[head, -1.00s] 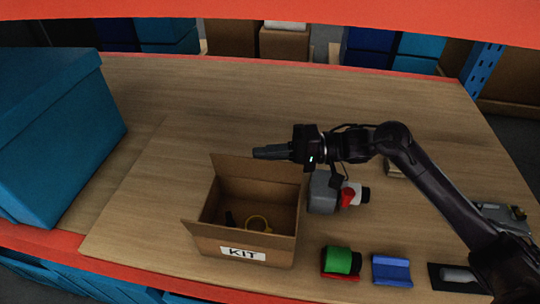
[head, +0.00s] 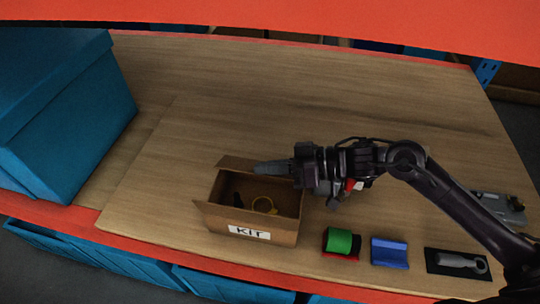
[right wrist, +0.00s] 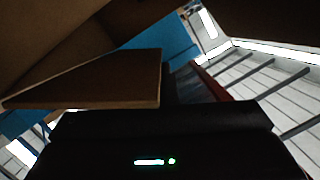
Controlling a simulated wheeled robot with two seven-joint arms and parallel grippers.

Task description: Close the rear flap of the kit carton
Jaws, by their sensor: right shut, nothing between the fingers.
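The kit carton (head: 248,238) is a brown open box with a KIT label on its front, standing on the wooden table in the head view. Its rear flap (head: 236,163) stands up at the back edge, with its right part hidden by my right gripper. My right gripper (head: 256,168) is shut and empty, pointing left across the flap's upper edge. I cannot tell whether it touches the flap. A yellow ring (head: 262,204) and a dark item lie inside the carton. The right wrist view shows brown cardboard panels (right wrist: 100,85) close by. My left gripper is not in view.
A large blue box (head: 65,110) stands at the left. Right of the carton lie a green roll (head: 340,241), a blue holder (head: 390,252) and a grey tool on a black mat (head: 440,268). A red and white item is partly hidden by my arm. The table behind is clear.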

